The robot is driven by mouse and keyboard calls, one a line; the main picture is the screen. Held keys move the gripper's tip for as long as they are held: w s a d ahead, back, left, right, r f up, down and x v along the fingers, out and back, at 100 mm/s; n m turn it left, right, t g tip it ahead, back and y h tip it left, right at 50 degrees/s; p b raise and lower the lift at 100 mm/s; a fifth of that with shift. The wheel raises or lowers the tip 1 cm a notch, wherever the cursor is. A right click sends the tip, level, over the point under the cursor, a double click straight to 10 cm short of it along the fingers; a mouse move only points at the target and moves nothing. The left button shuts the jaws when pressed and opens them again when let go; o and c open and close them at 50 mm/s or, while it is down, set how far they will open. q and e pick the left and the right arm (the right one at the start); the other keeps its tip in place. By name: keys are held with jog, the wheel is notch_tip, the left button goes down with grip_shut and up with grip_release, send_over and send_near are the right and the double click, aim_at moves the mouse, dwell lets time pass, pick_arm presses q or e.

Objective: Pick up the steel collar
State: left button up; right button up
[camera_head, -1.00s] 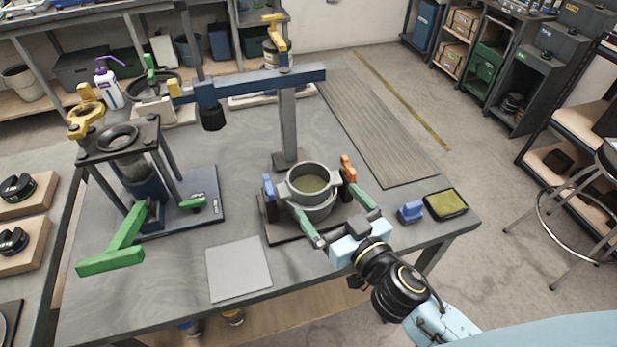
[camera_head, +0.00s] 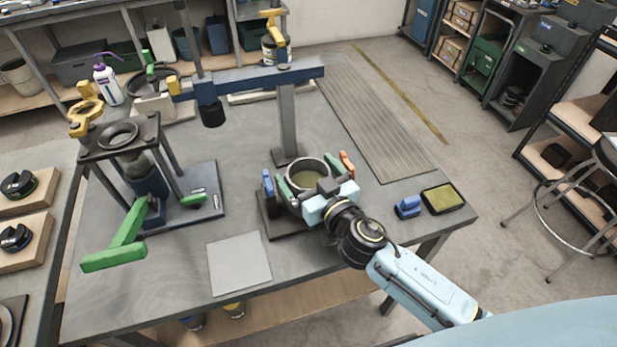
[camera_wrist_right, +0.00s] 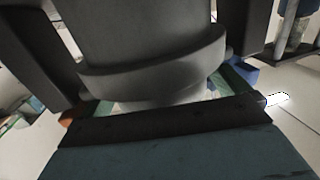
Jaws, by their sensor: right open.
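The steel collar (camera_head: 292,168) is a grey ring with side lugs, seated upright on a dark stand (camera_head: 274,222) near the table's front right, with an olive-coloured interior. My right gripper (camera_head: 308,177) is open, its green-tipped fingers on either side of the collar. I cannot tell whether they touch it. In the right wrist view the collar (camera_wrist_right: 150,55) fills the upper middle, with green fingers showing at both sides. The gripper's pale blue body hides the collar's front right. My left gripper is not in view.
A grey post (camera_head: 288,120) with a blue overhead arm (camera_head: 255,80) stands behind. A green-handled press (camera_head: 120,240) is at left; a blue block (camera_head: 408,207) and olive-topped tray (camera_head: 444,198) are at right.

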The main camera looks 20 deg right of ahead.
jog(key=c, duration=1.2)
jog(key=shift+r, duration=0.1)
